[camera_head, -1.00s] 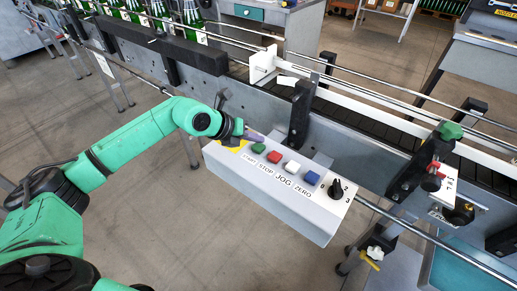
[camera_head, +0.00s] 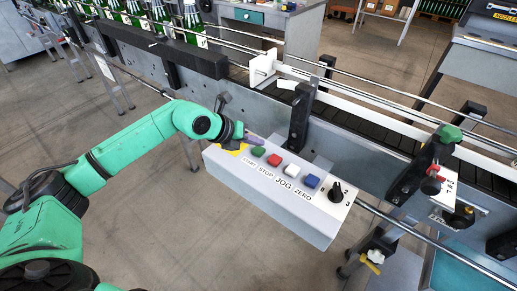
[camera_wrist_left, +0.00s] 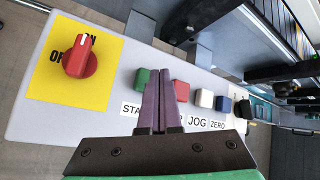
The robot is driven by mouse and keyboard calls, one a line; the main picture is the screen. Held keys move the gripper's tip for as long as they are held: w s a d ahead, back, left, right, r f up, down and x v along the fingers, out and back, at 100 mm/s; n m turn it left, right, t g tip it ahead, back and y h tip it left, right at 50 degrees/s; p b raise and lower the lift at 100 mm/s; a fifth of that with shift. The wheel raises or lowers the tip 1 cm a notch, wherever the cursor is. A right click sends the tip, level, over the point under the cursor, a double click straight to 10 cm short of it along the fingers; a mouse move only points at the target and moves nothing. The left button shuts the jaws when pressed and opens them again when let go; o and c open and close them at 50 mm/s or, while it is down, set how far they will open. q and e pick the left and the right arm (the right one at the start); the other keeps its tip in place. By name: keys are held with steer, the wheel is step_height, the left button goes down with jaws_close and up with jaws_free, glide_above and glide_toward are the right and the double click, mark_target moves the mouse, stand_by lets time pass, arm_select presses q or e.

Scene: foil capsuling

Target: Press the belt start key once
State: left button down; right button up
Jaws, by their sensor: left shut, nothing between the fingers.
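The control box (camera_head: 300,218) has a row of coloured keys on its sloped top. The green start key (camera_head: 258,151) is the first key after the yellow plate, with a START label below it. My left gripper (camera_head: 258,139) is shut and empty, its purple fingers over the box near the green key. In the left wrist view the closed fingertips (camera_wrist_left: 159,72) lie between the green key (camera_wrist_left: 141,78) and the red stop key (camera_wrist_left: 182,91), partly covering both. Whether the tips touch anything cannot be told. My right gripper is out of view.
The white jog key (camera_head: 292,170), blue zero key (camera_head: 312,180) and black selector knob (camera_head: 336,192) sit farther right. A red rotary switch (camera_wrist_left: 80,57) sits on the yellow plate. A black post (camera_head: 300,117) stands behind the keys. Green bottles (camera_head: 194,22) stand on the conveyor.

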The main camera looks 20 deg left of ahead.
arm_select(q)
steer(key=shift+f, duration=0.1)
stand_by(0.7)
steer(key=shift+f+b, duration=0.3)
steer(key=shift+b, duration=0.1)
